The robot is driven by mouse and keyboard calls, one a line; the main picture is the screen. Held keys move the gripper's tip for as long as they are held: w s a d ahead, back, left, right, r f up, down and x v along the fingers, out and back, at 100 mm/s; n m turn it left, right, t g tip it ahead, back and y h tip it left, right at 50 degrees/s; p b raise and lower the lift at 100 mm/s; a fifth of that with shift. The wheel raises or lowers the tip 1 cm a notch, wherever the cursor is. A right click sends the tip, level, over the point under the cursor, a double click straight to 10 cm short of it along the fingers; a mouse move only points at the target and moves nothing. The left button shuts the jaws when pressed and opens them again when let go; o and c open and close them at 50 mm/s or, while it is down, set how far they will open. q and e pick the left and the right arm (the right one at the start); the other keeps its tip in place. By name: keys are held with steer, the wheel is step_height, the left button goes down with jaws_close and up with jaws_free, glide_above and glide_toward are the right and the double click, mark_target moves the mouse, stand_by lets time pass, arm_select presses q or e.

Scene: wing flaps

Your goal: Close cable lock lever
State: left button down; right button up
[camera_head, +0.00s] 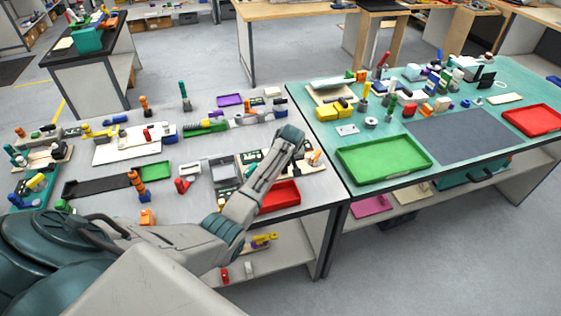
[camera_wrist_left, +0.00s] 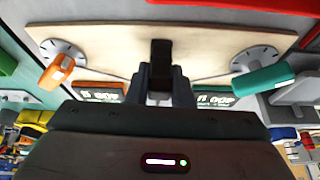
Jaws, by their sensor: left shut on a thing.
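In the left wrist view, a pale wooden board (camera_wrist_left: 110,38) carries a round grey dial with an orange lever (camera_wrist_left: 58,70) on the left. Another dial with a teal lever (camera_wrist_left: 262,80) is on the right. An upright black piece (camera_wrist_left: 161,55) stands between them, over the middle of the board. My left gripper (camera_wrist_left: 160,80) is shut on this black piece; I cannot tell whether it is the cable lock lever. In the head view the board's orange lever (camera_head: 314,157) shows beside my arm, which hides the gripper's fingers. My right gripper is in neither view.
A red tray (camera_head: 285,193) lies close to the board at the grey table's front edge. Small display panels (camera_wrist_left: 215,99) lie beside the board. A grey box (camera_head: 222,171) and several tools stand to the left. A green tray (camera_head: 384,158) lies on the adjoining teal table.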

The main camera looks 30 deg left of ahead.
arm_select(q)
steer(key=n, duration=0.1)
steer(key=w+d+n+b, duration=0.1)
steer(key=shift+w+n+g+y, duration=0.15)
steer(key=shift+n+g+y, duration=0.15)
steer(key=shift+n+y, duration=0.1)
steer(key=shift+w+d+f+n+g+b, duration=0.1)
steer(key=shift+w+n+g+b, duration=0.2)
steer(key=shift+n+b, duration=0.2)
steer(key=shift+w+d+n+g+b, duration=0.1)
steer(key=shift+w+n+g+b, duration=0.2)
steer(key=shift+n, duration=0.3)
steer(key=shift+w+d+n+g+y+b, duration=0.1)
steer(key=shift+w+n+g+y+b, duration=0.25)
steer(key=shift+n+b, duration=0.65)
steer(key=c, duration=1.3)
jaws_free()
